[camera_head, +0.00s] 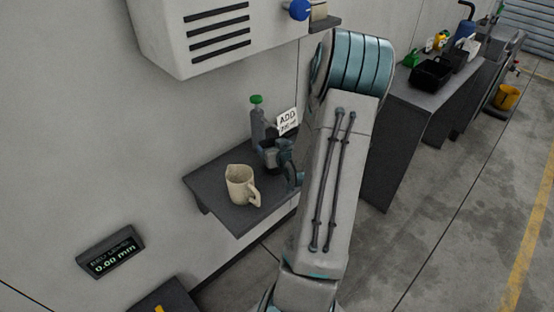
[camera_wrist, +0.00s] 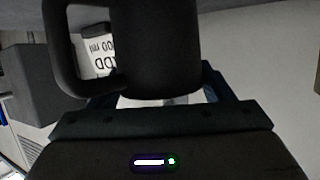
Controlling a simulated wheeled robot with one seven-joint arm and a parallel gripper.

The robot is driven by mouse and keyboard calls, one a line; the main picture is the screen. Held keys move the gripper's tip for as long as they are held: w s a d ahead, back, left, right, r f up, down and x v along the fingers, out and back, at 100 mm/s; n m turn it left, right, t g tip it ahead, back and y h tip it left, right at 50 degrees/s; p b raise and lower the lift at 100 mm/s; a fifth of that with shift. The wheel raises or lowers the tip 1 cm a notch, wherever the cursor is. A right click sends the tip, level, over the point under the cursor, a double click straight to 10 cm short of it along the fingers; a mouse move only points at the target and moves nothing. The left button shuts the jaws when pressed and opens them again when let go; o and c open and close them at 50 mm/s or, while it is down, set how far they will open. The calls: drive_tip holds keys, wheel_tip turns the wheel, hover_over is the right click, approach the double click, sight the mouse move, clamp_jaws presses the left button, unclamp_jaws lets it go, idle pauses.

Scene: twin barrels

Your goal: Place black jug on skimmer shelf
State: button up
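The black jug (camera_wrist: 155,50) fills the top middle of the wrist view, its handle on the left. My gripper (camera_wrist: 162,85) has a finger against each side of the jug and looks shut on it. In the head view the dark jug (camera_head: 270,155) is at the back right of the dark wall shelf (camera_head: 225,210), partly covered by my gripper (camera_head: 284,158). I cannot tell whether its base touches the shelf. I cannot tell from a label whether this is the skimmer shelf.
A beige jug (camera_head: 241,185) stands on the shelf, close to the black jug. A grey bottle with a green cap (camera_head: 257,118) and an ADD sign (camera_head: 288,121) are behind. A white slotted wall box (camera_head: 215,35) hangs above. A dark workbench (camera_head: 415,110) stands right.

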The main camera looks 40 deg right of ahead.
drive_tip(key=c, duration=0.9)
drive_tip(key=shift+r, duration=0.15)
